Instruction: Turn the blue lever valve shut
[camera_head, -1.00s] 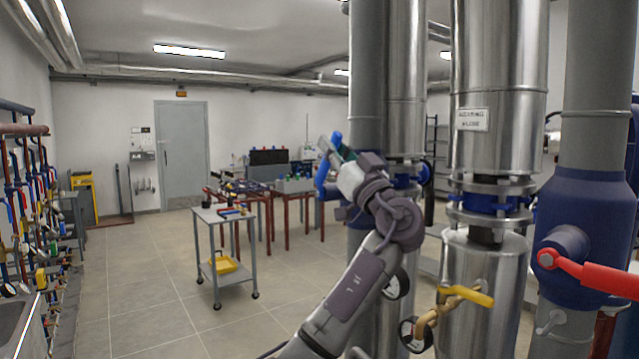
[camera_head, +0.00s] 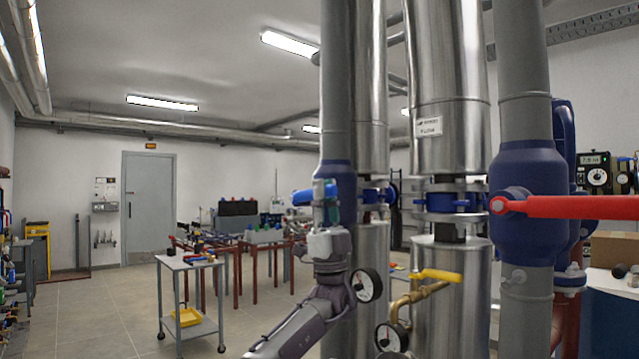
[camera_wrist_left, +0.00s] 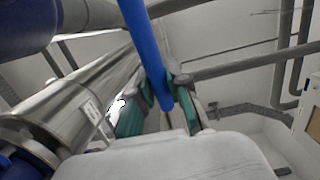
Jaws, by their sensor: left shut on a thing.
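The blue lever (camera_head: 303,197) of the valve sticks out to the left, roughly level, from the dark blue valve body (camera_head: 338,168) on a grey vertical pipe. My left gripper (camera_head: 326,193) reaches up from below and is shut on the lever. In the left wrist view the blue lever (camera_wrist_left: 143,40) runs as a long bar down between the green-padded fingers of the left gripper (camera_wrist_left: 162,105). The gripper hides part of the lever and its joint with the valve. My right gripper is not in view.
A red lever (camera_head: 580,206) on another blue valve (camera_head: 522,235) stands to the right. Shiny metal columns (camera_head: 452,130), a yellow-handled tap (camera_head: 436,275) and a gauge (camera_head: 367,285) are close to the arm. A grey trolley (camera_head: 190,262) stands left on open floor.

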